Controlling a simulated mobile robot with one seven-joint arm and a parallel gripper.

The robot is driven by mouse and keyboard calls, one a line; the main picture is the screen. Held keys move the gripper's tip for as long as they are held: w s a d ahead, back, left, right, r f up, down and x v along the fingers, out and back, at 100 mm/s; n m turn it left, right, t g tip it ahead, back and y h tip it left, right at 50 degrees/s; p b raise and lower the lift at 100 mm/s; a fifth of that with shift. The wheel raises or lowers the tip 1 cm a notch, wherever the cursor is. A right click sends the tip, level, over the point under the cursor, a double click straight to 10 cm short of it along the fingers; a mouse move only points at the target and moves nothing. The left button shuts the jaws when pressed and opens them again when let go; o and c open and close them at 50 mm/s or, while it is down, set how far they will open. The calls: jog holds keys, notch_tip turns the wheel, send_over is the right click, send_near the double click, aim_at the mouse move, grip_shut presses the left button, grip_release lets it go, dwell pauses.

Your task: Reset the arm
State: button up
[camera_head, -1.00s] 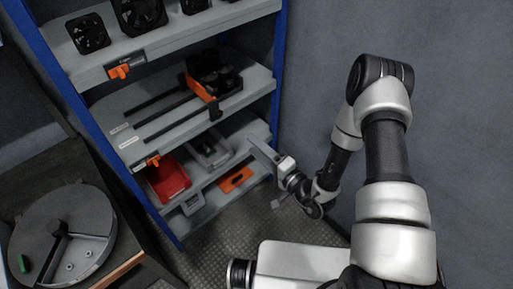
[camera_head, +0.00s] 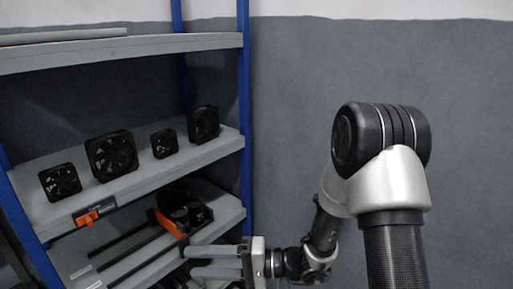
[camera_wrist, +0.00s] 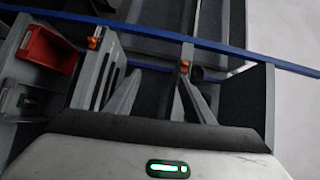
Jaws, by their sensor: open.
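My gripper (camera_head: 190,261) shows at the bottom of the head view, at the end of my bent arm. Its two long pale fingers point left and stand apart, with nothing between them. It is in front of the lower part of the shelf rack (camera_head: 244,110), near its right blue post. In the wrist view my gripper (camera_wrist: 155,95) also shows open and empty, with its fingers reaching up from the grey palm. Whether the fingers touch the shelf cannot be told.
Several black fans, one of them here (camera_head: 111,155), stand on the middle shelf. An orange and black device (camera_head: 178,215) lies on the shelf below. A red bin (camera_wrist: 46,48) shows at the left in the wrist view. The wall right of the rack is bare.

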jog(key=s+d+r+n+g+h+p, duration=0.3)
jog(key=s+d+r+h, duration=0.65)
jog(key=s, duration=0.25)
jog(key=d+r+m+t+h+p, duration=0.1)
jog(key=d+r+t+h, duration=0.2)
jog(key=d, duration=0.5)
jog(key=d+r+m+t+h+p, duration=0.1)
jog(key=d+r+t+h, duration=0.3)
jog(key=d+r, duration=0.4)
jog(key=shift+s+d+m+t+h+p, duration=0.2)
jog(key=shift+d+m+t+h+p, duration=0.15)
jog(key=shift+d+m+h, duration=0.15)
